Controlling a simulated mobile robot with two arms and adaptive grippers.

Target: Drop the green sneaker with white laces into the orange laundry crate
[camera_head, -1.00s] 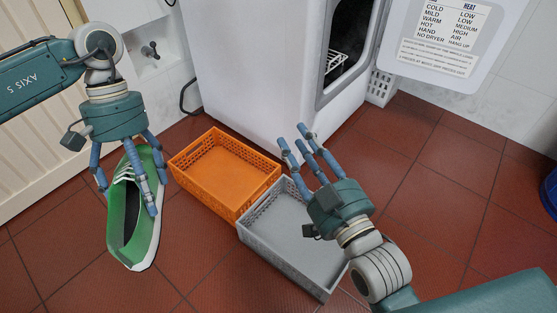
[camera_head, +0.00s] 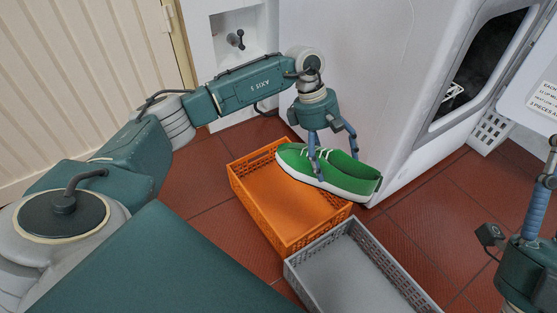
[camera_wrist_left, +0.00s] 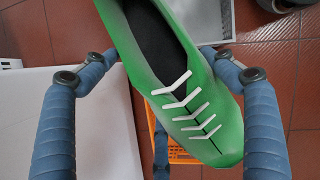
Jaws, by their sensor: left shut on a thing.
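The green sneaker (camera_head: 335,176) with a white sole is held by my left gripper (camera_head: 326,165), whose blue fingers are shut on it. It hangs above the back right part of the orange laundry crate (camera_head: 262,205), and its right end reaches past the crate's edge. In the left wrist view the sneaker (camera_wrist_left: 225,120) shows its white laces between the two fingers, with a bit of orange crate (camera_wrist_left: 160,132) below. The crate's visible floor is empty. My right gripper (camera_head: 545,185) is partly in view at the right edge; its state is unclear.
A grey crate (camera_head: 345,285) stands next to the orange one, towards the front right. The white machine (camera_head: 360,70) with an open door stands close behind the sneaker. A white perforated basket (camera_head: 490,132) is at the far right. Red tiled floor (camera_head: 205,170) is clear at left.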

